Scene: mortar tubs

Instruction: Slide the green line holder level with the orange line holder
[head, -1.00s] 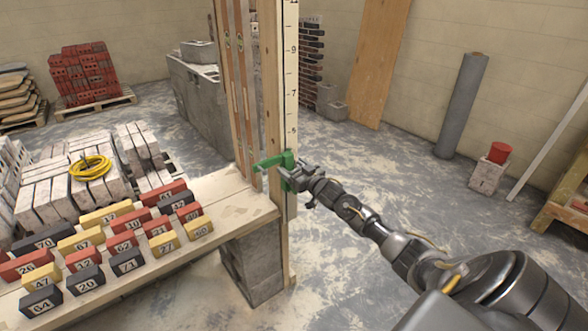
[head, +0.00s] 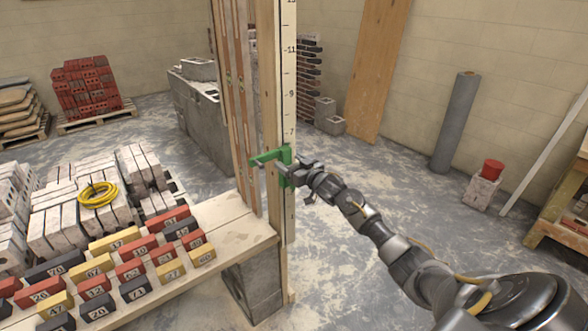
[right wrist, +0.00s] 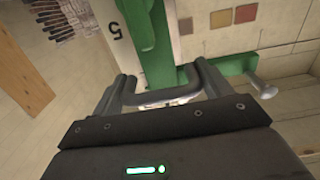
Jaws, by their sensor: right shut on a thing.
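The green line holder (head: 284,160) sits on the upright wooden pole with a white numbered scale (head: 289,85), just below the mark 7. Its arm reaches left from the pole. My right gripper (head: 299,173) is shut on the holder from the right side. In the right wrist view, the green holder (right wrist: 155,60) stands between the fingers of my right gripper (right wrist: 165,78), with its green bar running off to the right. The orange line holder does not show in any view. My left gripper is out of view.
A wooden bench (head: 232,225) with several numbered bricks stands left of the pole, on grey blocks (head: 252,285). More slim timber uprights (head: 232,100) stand just left of the pole. The floor (head: 400,180) to the right is largely clear.

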